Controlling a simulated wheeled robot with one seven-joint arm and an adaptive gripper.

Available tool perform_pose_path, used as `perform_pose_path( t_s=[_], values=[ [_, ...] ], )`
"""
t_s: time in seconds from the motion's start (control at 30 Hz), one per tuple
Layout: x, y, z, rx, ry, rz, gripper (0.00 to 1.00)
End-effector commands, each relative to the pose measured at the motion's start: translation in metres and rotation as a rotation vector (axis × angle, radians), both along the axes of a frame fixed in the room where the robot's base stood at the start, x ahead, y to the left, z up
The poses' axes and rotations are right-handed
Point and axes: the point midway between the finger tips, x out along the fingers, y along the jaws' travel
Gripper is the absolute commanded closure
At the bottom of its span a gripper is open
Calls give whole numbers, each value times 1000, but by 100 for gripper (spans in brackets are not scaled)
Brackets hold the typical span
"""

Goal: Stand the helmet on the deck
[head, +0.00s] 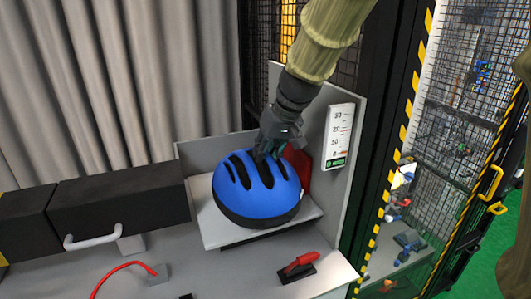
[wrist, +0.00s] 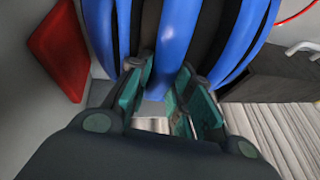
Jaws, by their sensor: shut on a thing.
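The blue helmet (head: 258,191) with black vents and a dark lower rim is at the grey deck (head: 218,233), dome up, in the head view. My gripper (head: 272,146) reaches down to its top from above right. In the wrist view my gripper (wrist: 168,95) has its greenish fingers on either side of a blue rib of the helmet (wrist: 176,40), shut on it. The helmet's underside is hidden, so I cannot tell whether it touches the deck or hangs just above it.
A red block (head: 298,168) stands behind the helmet, beside a white scale panel (head: 339,137) on the grey wall. A black drawer box (head: 118,212) is left. A red-handled tool (head: 299,266) and a red cable (head: 124,267) are in front. A mesh cage (head: 455,110) stands right.

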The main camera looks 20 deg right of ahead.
Motion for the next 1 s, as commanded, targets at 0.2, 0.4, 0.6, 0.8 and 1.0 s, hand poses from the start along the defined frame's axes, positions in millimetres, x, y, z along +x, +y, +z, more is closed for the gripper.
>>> perform_pose_path(
  t_s=[0.2,0.4,0.6,0.8,1.0],
  values=[
    [13,0,-2,-1,1,-1,100],
    [25,-1,-2,0,1,-3,100],
    [38,0,-3,0,0,-2,100],
    [50,1,-4,-1,0,-1,100],
    [61,1,-5,-1,1,0,100]
  ],
)
